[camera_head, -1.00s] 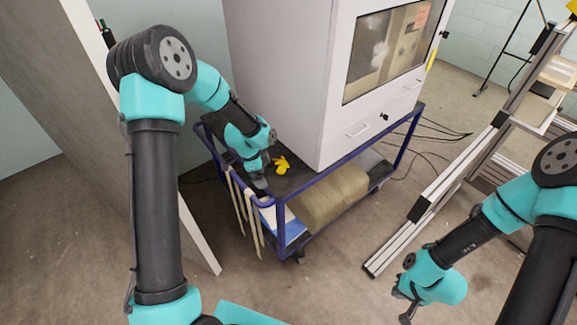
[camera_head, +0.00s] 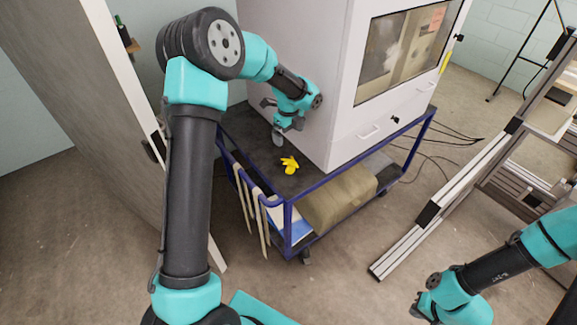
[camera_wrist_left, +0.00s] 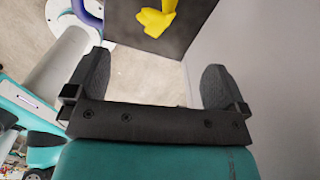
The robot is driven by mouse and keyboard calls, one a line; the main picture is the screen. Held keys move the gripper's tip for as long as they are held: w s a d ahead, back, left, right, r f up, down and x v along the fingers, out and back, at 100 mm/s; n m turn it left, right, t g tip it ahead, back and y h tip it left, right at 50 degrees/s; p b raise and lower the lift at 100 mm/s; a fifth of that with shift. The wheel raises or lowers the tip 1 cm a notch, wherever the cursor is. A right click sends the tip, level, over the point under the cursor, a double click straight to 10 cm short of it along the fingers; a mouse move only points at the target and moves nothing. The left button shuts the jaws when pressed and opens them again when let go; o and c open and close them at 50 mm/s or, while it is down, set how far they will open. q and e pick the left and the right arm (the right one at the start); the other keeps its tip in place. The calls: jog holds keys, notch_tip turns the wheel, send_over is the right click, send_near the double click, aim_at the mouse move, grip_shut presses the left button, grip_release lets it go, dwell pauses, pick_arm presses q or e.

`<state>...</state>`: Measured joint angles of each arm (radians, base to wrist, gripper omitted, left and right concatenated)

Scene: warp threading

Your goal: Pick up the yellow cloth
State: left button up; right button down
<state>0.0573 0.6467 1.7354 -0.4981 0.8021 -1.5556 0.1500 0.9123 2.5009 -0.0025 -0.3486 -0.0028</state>
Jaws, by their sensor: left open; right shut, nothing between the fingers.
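The yellow cloth (camera_head: 289,164) lies crumpled on the dark top of the blue-framed cart (camera_head: 309,187), in front of the white cabinet. In the left wrist view the cloth (camera_wrist_left: 158,18) shows at the top, beyond the fingertips and apart from them. My left gripper (camera_head: 278,138) is above the cart top, close to the cabinet's side, a little up and left of the cloth. Its two fingers (camera_wrist_left: 154,82) are spread wide with nothing between them. My right gripper (camera_head: 420,308) is at the lower right, shut and empty, far from the cloth.
The white cabinet (camera_head: 300,90) stands on the cart right beside my left gripper. A brown bundle (camera_head: 338,200) lies on the cart's lower shelf. Pale straps (camera_head: 262,222) hang from the cart's left rail. An aluminium frame (camera_head: 440,215) stands at the right.

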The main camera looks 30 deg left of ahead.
aim_at(288, 160)
pick_arm(q)
notch_tip(288, 160, down, 11)
jog(key=shift+r, duration=0.2)
dwell(0.3)
jog(key=shift+s+f, duration=0.2)
jog(key=shift+f, duration=2.4)
jog(key=c, duration=0.9)
jog(key=shift+r, duration=0.15)
